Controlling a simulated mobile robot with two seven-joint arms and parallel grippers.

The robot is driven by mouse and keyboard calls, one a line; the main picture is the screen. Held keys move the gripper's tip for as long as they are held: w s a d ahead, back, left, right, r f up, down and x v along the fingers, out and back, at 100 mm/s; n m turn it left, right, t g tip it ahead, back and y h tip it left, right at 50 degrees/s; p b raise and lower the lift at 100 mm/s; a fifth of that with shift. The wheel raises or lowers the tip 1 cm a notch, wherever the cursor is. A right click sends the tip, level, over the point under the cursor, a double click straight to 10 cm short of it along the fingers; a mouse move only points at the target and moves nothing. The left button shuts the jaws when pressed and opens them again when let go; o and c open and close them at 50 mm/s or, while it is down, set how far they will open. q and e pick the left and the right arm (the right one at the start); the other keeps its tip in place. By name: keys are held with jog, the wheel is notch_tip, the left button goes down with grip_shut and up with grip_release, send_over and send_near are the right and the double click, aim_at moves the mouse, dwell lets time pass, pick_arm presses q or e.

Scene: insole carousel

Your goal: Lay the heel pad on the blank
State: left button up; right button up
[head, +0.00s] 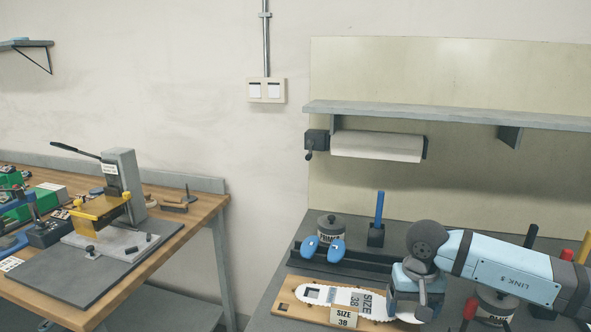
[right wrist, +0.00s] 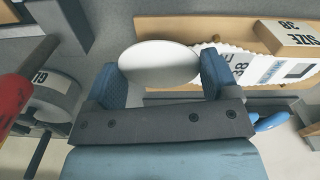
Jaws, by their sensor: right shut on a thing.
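The blank (head: 338,296) is a long white insole shape with scalloped edges and size print. It lies on a wooden board (head: 287,309) and also shows in the right wrist view (right wrist: 262,68). My right gripper (head: 408,299) is low over the right end of the board. In the right wrist view, its blue fingers (right wrist: 160,76) are shut on the white, oval heel pad (right wrist: 158,62). The pad overlaps the near end of the blank in that view; I cannot tell whether they touch. My left gripper is not in view.
A SIZE 38 block (head: 344,317) stands at the board's front edge. Behind the board, a dark rack (head: 362,269) holds two blue oval pieces (head: 323,247). A grey tin (head: 329,228) and a blue-handled tool (head: 379,212) stand behind. A press (head: 122,185) stands on the left bench.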

jog(key=shift+s+d+f+n, duration=0.15)
jog(key=shift+s+f+n, duration=0.45)
jog(key=shift+f, duration=0.1)
pick_arm(q)
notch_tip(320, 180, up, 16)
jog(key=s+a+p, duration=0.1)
jog(key=p, duration=2.1)
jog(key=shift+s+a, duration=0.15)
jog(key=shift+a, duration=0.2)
pick_arm(e)
jog(key=s+r, duration=0.2)
jog(key=r, duration=1)
jog(key=s+r, duration=0.2)
jog(key=r, duration=1.1)
jog(key=shift+s, duration=0.4)
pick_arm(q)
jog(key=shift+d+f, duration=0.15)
pick_arm(e)
jog(key=shift+s+f, duration=0.1)
jog(key=shift+f, duration=0.05)
